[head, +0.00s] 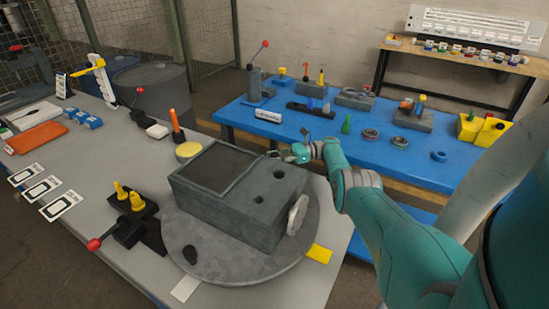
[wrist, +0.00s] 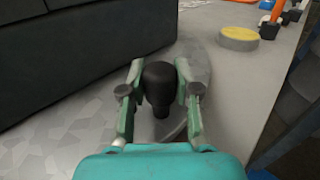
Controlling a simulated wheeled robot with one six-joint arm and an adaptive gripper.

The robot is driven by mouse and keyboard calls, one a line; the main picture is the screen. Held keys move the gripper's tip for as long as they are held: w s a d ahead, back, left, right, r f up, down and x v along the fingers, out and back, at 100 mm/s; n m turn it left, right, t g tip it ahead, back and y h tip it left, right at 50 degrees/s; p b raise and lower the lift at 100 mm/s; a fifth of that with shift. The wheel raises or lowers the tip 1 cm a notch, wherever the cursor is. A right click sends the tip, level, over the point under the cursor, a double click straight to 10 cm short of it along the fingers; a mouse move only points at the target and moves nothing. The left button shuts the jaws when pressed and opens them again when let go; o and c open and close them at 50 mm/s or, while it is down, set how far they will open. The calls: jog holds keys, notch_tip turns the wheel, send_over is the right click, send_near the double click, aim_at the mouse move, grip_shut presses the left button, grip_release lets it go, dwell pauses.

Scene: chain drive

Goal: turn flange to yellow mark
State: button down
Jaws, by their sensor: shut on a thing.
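A round grey turntable (head: 232,264) lies on the grey bench and carries a dark grey block housing (head: 225,205). The pale round flange (head: 298,214) is on the housing's right side, facing right. A yellow mark (head: 319,253) lies at the turntable's right front edge, a little in front of the flange's direction. My gripper (head: 298,154) is behind the housing. In the wrist view my gripper (wrist: 160,72) is shut around an upright black knob (wrist: 160,88) at the turntable's rim. The housing hides this knob in the head view.
A second black knob (head: 190,254) stands on the turntable's front left. A white mark (head: 185,288) lies at its front edge. A red-knobbed clamp (head: 120,235) and a yellow disc (head: 188,150) sit close to the turntable. A blue table (head: 330,135) with parts stands behind.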

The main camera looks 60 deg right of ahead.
jog(key=shift+a+f, duration=0.1)
jog(key=shift+f, duration=0.05)
jog(key=c, duration=0.8)
grip_release()
jog(key=shift+r, duration=0.2)
jog(key=shift+r, duration=4.85)
